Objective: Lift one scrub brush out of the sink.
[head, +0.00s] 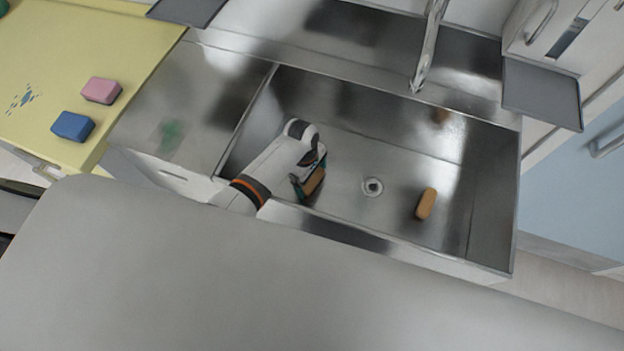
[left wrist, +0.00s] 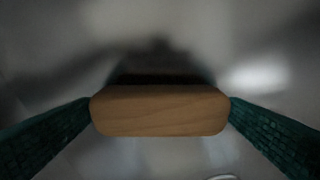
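The steel sink (head: 400,150) is in the middle of the head view. My left gripper (head: 311,181) reaches down into the left part of its basin. One scrub brush (head: 314,182) with a wooden back is between its fingers. In the left wrist view this brush (left wrist: 160,111) spans the gap, and both green fingers (left wrist: 160,112) press against its ends. I cannot tell whether it touches the basin floor. A second scrub brush (head: 426,203) lies on the basin floor, right of the drain. My right gripper is not in view.
The tap (head: 429,45) hangs over the basin's back edge. The drain (head: 372,187) lies between the brushes. A pink sponge (head: 101,90) and a blue sponge (head: 72,126) sit on the yellow surface (head: 85,40) at left. The steel drainboard (head: 195,90) is clear.

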